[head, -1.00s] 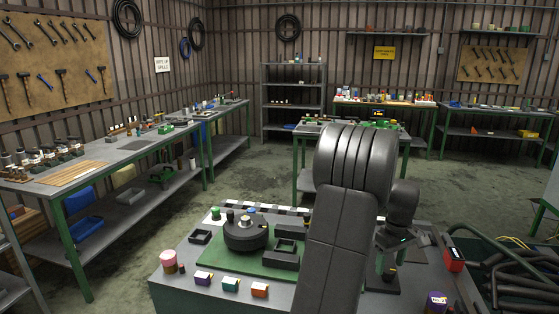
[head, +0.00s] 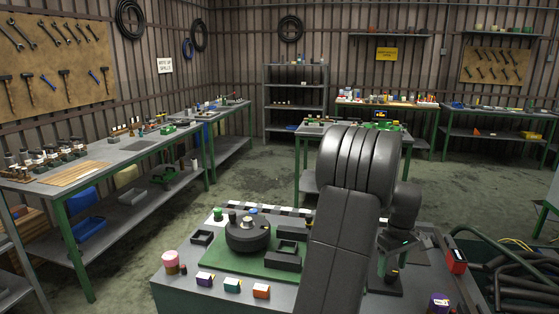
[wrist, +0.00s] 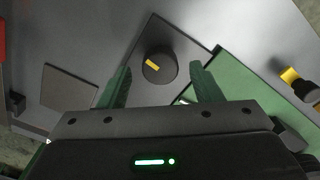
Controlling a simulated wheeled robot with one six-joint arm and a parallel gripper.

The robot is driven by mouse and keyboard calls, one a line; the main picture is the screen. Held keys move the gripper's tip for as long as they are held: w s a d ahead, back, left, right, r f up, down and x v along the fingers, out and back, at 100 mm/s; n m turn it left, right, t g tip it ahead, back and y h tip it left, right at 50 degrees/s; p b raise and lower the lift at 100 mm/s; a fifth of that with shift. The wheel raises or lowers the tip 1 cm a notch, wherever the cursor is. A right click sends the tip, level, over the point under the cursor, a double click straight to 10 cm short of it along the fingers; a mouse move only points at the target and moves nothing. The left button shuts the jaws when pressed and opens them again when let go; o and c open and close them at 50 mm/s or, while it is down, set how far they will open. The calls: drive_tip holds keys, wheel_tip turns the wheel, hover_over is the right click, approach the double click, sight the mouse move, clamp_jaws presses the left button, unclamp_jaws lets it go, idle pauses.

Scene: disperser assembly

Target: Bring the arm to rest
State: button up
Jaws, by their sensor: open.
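My gripper (wrist: 162,87) is open, with its two green fingers spread apart and nothing held between them. In the wrist view a black round knob (wrist: 159,68) with a yellow mark stands on a dark square plate just beyond and between the fingertips. It appears free of both fingers. In the head view my arm stands bent over the right part of the near bench, and its links hide part of the bench. The gripper's fingers are hard to make out there, above a small dark plate (head: 385,287) on the bench.
The near bench holds a green mat (head: 218,258) with a black round housing (head: 246,236) and black trays. Small coloured blocks (head: 232,286) line the front. Open floor (head: 250,180) lies behind.

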sight(391, 271)
wheel_tip(391, 271, up, 11)
wheel_tip(391, 271, down, 14)
drive_tip(key=shift+f, duration=0.1)
drive_tip(key=m, duration=1.5)
drive_tip(key=shift+m, duration=0.4)
drive_tip(key=m, duration=0.4)
drive_tip(key=shift+m, duration=0.3)
drive_tip(key=shift+s+r, duration=0.1)
drive_tip(key=shift+r, duration=0.1)
